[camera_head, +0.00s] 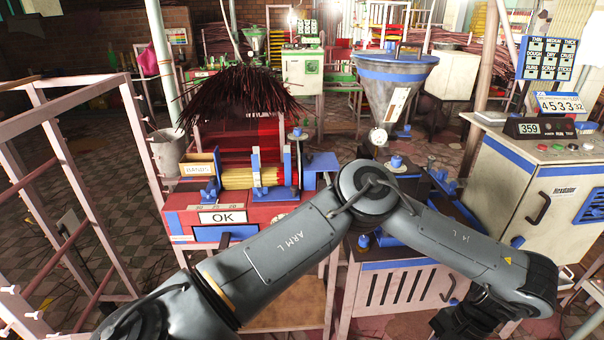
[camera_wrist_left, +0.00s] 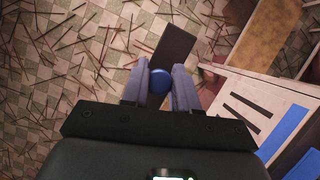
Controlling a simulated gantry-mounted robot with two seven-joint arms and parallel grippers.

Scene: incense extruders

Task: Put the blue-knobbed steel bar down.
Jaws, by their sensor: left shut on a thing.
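My left gripper (camera_wrist_left: 160,67) is shut on the round blue knob (camera_wrist_left: 159,83) of the steel bar, with one finger on each side of it. The bar (camera_wrist_left: 173,48) is a dark flat piece that shows beyond the fingertips, tilted in the picture, over the floor. My right gripper is in neither view.
A white slotted cabinet (camera_wrist_left: 248,103) stands right of the bar in the wrist view. The tiled floor (camera_wrist_left: 72,58) is strewn with thin sticks. In the head view a red machine marked OK (camera_head: 222,217) stands left, a control cabinet (camera_head: 505,185) right, and a steel hopper (camera_head: 392,85) behind.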

